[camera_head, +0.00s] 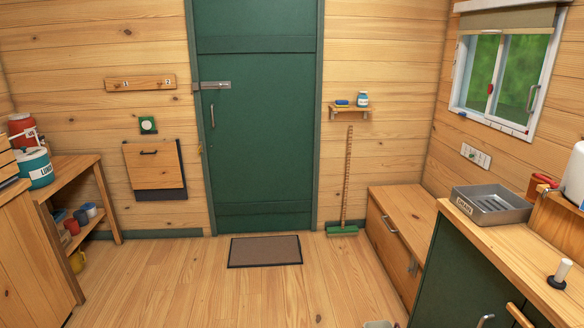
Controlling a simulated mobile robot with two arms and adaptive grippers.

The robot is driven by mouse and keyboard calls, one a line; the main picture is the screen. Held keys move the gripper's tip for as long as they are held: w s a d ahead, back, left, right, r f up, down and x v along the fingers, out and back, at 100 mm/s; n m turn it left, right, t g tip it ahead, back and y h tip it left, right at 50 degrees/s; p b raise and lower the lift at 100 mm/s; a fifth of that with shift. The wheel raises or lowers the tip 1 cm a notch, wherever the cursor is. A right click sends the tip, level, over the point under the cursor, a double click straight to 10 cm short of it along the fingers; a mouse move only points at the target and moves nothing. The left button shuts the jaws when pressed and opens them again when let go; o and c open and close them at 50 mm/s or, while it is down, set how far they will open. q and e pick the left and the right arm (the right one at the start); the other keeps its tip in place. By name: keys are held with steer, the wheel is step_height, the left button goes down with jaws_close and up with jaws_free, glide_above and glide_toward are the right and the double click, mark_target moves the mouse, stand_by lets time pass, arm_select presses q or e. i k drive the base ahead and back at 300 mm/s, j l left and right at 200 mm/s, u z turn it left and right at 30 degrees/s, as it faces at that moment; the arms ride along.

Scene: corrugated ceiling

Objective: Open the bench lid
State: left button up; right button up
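The wooden bench (384,257) is a low box against the back and right walls, to the right of the green door. Its lid (405,208) lies flat and looks closed. The green cabinet hides the near right end of the bench. Neither of my grippers can be made out in the view.
A doormat (265,251) lies before the door (262,120). The green cabinet (465,270) with a grey tray (490,207) stands at right. A pale object (379,324) is cut off below. The middle floor is clear.

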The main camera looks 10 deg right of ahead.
mark_target(411, 210)
steer(key=i, duration=2.1)
steer(key=i+j+z, duration=0.1)
steer(key=i+z, duration=0.4)
steer(key=i+j+z, duration=0.25)
steer(key=i+z, duration=0.2)
